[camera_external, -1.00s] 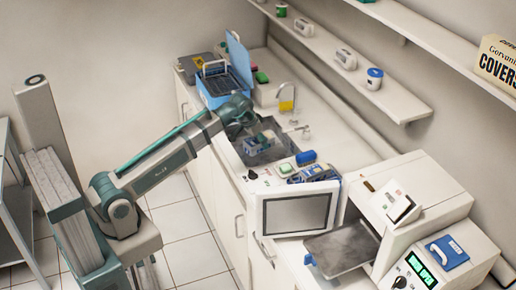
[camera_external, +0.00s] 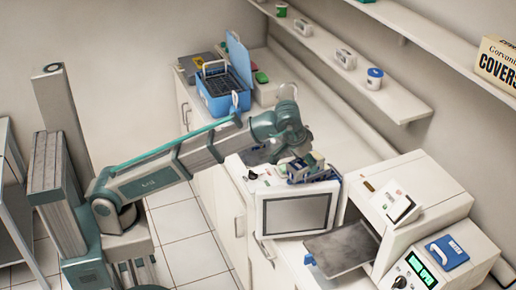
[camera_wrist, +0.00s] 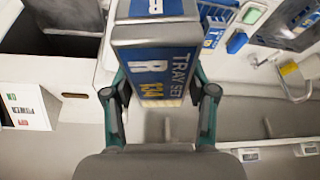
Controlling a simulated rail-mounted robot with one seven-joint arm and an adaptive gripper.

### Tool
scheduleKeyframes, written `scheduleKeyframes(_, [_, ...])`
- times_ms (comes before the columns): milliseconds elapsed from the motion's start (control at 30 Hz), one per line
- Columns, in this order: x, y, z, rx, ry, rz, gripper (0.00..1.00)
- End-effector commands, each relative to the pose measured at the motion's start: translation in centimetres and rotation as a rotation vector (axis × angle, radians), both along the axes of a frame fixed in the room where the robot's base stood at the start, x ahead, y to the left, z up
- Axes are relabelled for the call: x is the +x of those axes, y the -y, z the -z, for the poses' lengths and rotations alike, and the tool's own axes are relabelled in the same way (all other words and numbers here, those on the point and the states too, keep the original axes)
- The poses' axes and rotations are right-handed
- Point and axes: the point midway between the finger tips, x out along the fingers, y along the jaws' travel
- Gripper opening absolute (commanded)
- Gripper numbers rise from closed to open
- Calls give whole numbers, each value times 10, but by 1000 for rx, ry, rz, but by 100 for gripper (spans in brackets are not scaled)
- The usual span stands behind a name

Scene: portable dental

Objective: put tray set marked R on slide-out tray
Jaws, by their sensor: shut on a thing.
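The tray set marked R (camera_wrist: 160,70) is a box with a blue label reading "TRAY SET R" and a number. In the wrist view my gripper (camera_wrist: 160,98) has a finger on each side of it and is shut on it. In the external view my gripper (camera_external: 303,152) holds it up over the counter, behind the white-framed screen. The slide-out tray (camera_external: 342,254) is a grey metal sheet sticking out in front of the white machine, to the lower right of my gripper. It looks bare.
The white machine (camera_external: 410,195) stands to the right. A blue open-lidded box (camera_external: 222,95) is farther back on the counter.

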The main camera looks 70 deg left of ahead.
Motion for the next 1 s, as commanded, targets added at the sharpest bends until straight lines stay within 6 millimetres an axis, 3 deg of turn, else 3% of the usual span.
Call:
scheduleKeyframes(33, [-5, 20, -4, -2, 4, 4, 10])
scheduleKeyframes(133, [-21, 54, -4, -1, 4, 15, 10])
scheduleKeyframes(300, [-50, 109, 17, -2, 5, 76, 10])
scheduleKeyframes(500, [-79, 154, 49, -2, 6, 166, 10])
scheduleKeyframes(633, [-90, 170, 61, -3, 6, 204, 10])
scheduleKeyframes(767, [-87, 181, 68, -2, 6, 219, 10])
scheduleKeyframes(1000, [-48, 204, 84, -2, 4, 221, 10])
